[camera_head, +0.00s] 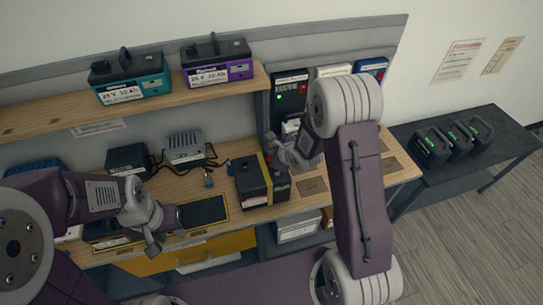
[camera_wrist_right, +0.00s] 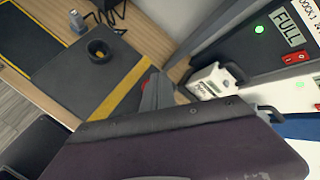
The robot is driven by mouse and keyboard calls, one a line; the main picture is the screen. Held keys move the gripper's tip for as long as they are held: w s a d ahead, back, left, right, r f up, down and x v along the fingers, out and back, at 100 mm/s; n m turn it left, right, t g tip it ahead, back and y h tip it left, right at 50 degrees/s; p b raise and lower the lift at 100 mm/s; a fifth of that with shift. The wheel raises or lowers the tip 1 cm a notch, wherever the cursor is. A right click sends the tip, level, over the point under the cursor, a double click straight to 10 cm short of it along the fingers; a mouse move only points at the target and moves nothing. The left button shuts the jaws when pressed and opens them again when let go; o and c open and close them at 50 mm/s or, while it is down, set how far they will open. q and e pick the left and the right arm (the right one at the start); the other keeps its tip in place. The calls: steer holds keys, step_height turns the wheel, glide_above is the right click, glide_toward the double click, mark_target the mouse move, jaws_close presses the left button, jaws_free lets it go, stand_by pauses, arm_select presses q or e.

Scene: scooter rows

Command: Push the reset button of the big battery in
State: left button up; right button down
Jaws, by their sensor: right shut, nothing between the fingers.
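A big dark battery (camera_head: 249,182) with a red and white label on its front stands on the workbench, left of the charging dock. In the right wrist view, a grey top (camera_wrist_right: 85,75) with a black ring (camera_wrist_right: 98,50) and a yellow stripe beside it seems to be this battery. I cannot make out a button inside the ring. My right gripper (camera_head: 283,152) is shut and empty, just right of the battery. Its grey and red fingers (camera_wrist_right: 152,95) show near the yellow stripe; I cannot tell if they touch it. My left gripper (camera_head: 163,232) is over the bench at left, apart from the battery.
The dock (camera_head: 289,92) has a green light, a FULL display and a red switch. A white handled unit (camera_wrist_right: 210,80) stands before it. Teal (camera_head: 130,82) and purple (camera_head: 218,65) batteries sit on the shelf. Several black units stand on the side table (camera_head: 485,150).

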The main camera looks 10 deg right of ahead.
steer(key=shift+f+b, duration=0.45)
steer(key=shift+f, duration=0.25)
stand_by(0.6)
steer(key=shift+r+p, duration=1.15)
steer(key=shift+p, duration=0.15)
step_height(320, 180, up, 5)
steer(key=p, duration=0.5)
stand_by(0.4)
